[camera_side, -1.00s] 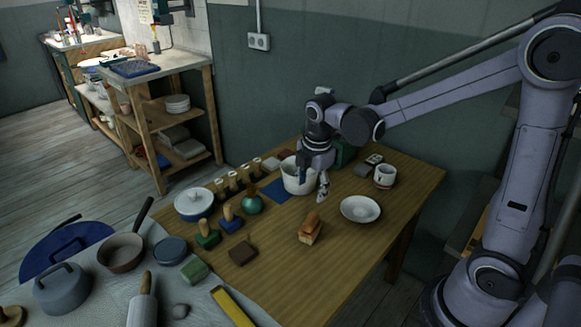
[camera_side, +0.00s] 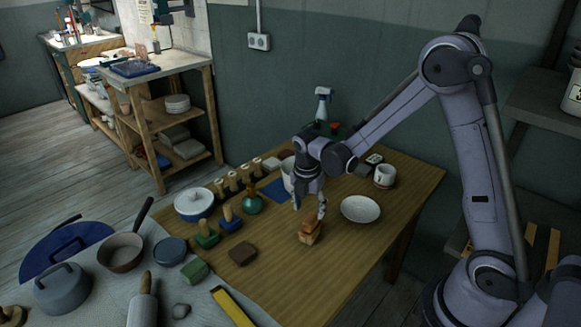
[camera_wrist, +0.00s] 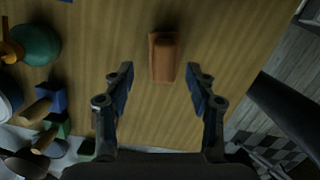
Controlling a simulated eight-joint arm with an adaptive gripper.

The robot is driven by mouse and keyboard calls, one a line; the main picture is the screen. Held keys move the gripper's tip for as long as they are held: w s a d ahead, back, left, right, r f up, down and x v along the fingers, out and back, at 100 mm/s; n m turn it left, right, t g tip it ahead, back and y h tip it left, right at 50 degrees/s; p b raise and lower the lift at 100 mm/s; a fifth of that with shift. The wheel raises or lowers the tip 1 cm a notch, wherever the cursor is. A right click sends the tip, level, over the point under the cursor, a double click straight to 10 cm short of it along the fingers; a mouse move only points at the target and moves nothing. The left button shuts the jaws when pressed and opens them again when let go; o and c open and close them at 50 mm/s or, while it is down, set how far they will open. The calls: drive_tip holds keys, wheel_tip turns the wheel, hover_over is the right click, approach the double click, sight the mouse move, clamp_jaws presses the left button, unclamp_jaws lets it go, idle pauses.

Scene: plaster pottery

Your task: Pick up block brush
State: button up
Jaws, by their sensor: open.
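The block brush (camera_side: 310,232) lies on the wooden table, with an orange-brown wooden top and a paler lower part. In the wrist view the brush (camera_wrist: 163,57) lies ahead of my gripper, centred between the lines of its two fingers. My gripper (camera_side: 309,206) is just above the brush in the side view, pointing down. I cannot tell the exact height of the fingertips over the brush.
A white bowl (camera_side: 361,209) stands to the right of the brush and a white mug (camera_side: 384,176) behind it. A brown block (camera_side: 243,253), a green vase (camera_side: 251,205) and wood-handled stamps (camera_side: 230,220) stand to the left. The table in front of the brush is bare.

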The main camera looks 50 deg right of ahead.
sight(311, 218)
drive_tip(key=shift+s+d+f, duration=0.1)
drive_tip(key=shift+s+f, duration=0.05)
drive_tip(key=shift+f, duration=1.1)
drive_tip(key=shift+s+d+f, duration=0.1)
drive_tip(key=shift+f, duration=1.1)
clamp_jaws()
